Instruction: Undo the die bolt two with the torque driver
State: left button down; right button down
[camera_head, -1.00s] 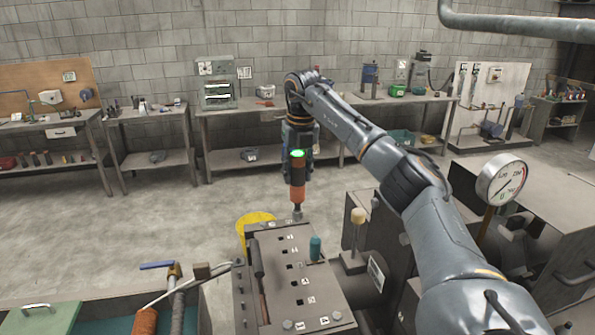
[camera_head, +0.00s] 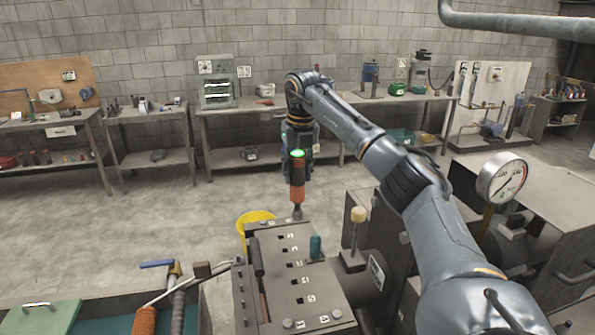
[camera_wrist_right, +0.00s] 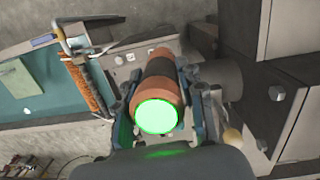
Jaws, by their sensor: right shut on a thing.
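The torque driver (camera_head: 297,192), orange and black with a lit green cap, stands upright in my right gripper (camera_head: 299,168). Its tip is at the far edge of the die block (camera_head: 273,270); the bolt under it is hidden, and I cannot tell whether the tip is seated. The block is dark metal with several square holes and small labels too small to read. Bolt heads (camera_head: 324,320) show at its near end. In the right wrist view, the fingers sit on both sides of the driver (camera_wrist_right: 160,82), its green cap facing the camera. My left gripper is out of view.
A teal-topped peg (camera_head: 315,247) stands on the block's right side. A cream-knobbed lever (camera_head: 358,215) and a pressure gauge (camera_head: 502,180) are to the right. A yellow bucket (camera_head: 256,218) is behind the block. A blue-handled valve with hose (camera_head: 174,275) lies left.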

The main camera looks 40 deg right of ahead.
aim_at(297, 153)
jog(key=shift+f, duration=0.25)
jog(key=c, duration=2.1)
grip_release()
jog(key=shift+s+a+f, duration=0.1)
jog(key=shift+s+f, duration=0.05)
jog(key=shift+s, duration=0.1)
jog(key=shift+r, duration=0.2)
grip_shut()
jog(key=shift+w+r, duration=0.3)
jog(key=shift+r, duration=0.4)
jog(key=shift+s+r, duration=0.1)
jog(key=shift+r, duration=2.3)
